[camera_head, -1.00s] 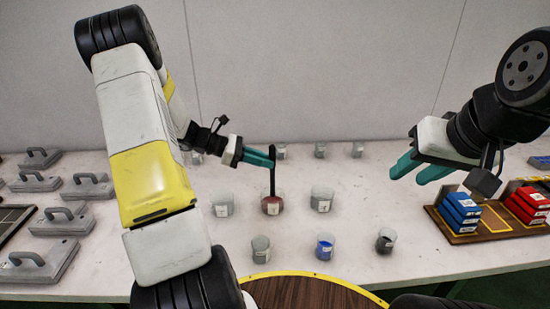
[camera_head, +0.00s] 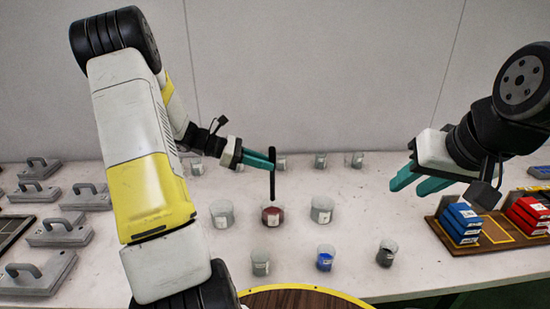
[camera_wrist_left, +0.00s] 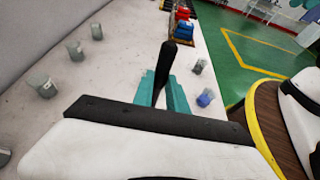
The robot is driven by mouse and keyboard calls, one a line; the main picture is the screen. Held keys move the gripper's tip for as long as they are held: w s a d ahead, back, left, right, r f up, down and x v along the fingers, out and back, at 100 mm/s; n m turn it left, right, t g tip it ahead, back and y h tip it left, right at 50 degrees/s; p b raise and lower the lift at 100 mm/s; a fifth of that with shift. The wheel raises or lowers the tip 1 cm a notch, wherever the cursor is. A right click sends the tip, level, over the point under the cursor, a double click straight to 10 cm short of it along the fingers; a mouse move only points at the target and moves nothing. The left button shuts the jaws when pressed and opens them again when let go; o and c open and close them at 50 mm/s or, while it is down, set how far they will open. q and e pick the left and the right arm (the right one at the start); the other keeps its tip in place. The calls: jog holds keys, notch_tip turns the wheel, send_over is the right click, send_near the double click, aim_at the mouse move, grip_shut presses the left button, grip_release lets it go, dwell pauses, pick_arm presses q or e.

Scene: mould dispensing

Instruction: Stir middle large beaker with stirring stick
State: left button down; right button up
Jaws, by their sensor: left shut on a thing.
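My left gripper (camera_head: 268,160) is shut on the black stirring stick (camera_head: 272,184), held upright. The middle large beaker (camera_head: 273,216) is clear, holds dark red contents and has a white label. The stick's lower end shows at the beaker's rim in the head view; I cannot tell whether it is just inside or just above. In the left wrist view the stick (camera_wrist_left: 167,62) stands between the teal fingers (camera_wrist_left: 163,90), and the red beaker is hidden. My right gripper (camera_head: 410,184) is open and empty, above the table at right.
Large beakers stand left (camera_head: 222,214) and right (camera_head: 321,210) of the middle one. Small beakers in front include a blue one (camera_head: 325,258). More beakers stand behind. Grey handled blocks (camera_head: 62,230) lie at left; a wooden tray (camera_head: 490,230) with blue and red boxes is at right.

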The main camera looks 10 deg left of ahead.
pick_arm(q)
jog(key=shift+r, duration=3)
